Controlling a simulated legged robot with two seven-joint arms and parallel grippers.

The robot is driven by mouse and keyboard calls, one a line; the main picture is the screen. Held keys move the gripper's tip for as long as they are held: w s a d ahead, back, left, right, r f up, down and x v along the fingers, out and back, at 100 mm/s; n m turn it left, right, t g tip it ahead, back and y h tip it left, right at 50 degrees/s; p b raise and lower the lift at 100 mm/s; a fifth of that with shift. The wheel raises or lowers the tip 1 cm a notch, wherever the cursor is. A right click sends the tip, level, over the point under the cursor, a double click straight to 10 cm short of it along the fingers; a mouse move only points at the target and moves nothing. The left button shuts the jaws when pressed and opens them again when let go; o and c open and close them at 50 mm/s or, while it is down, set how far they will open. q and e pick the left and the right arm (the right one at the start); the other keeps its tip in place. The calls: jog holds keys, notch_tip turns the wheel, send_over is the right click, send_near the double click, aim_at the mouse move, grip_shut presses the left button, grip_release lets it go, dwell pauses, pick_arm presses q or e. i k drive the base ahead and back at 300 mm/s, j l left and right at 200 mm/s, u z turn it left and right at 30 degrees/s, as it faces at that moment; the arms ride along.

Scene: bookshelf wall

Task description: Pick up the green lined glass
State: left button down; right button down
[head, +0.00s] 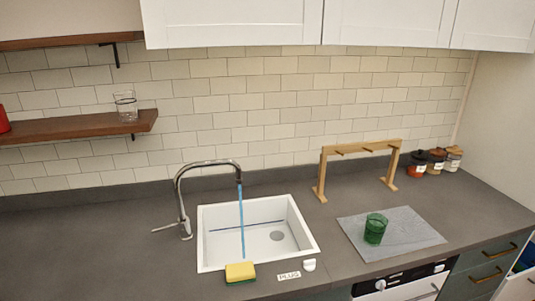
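A green glass (375,229) stands upright on a grey mat (413,232) on the counter, right of the sink. Its lining pattern is too small to make out clearly. Neither of my grippers shows in the head view.
A white sink (222,246) with a chrome faucet (181,195) and blue water stream is left of the mat. A yellow sponge (240,271) lies at its front edge. A wooden rack (360,149) and several jars (437,160) stand behind. A clear glass (125,107) is on a shelf (70,128).

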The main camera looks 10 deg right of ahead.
aim_at(376, 224)
jog(key=l+u, duration=0.2)
jog(key=l, duration=0.25)
jog(key=l+u, duration=0.15)
jog(key=l, duration=0.3)
jog(key=k+l+u, duration=0.2)
jog(key=l, duration=0.25)
jog(key=l+u, duration=0.2)
jog(key=l, duration=0.3)
jog(key=k+l+u, duration=0.15)
jog(key=l, duration=0.25)
jog(key=k+l+u, duration=0.2)
jog(key=l, duration=0.25)
jog(key=i+l, duration=0.1)
jog(key=i, duration=0.05)
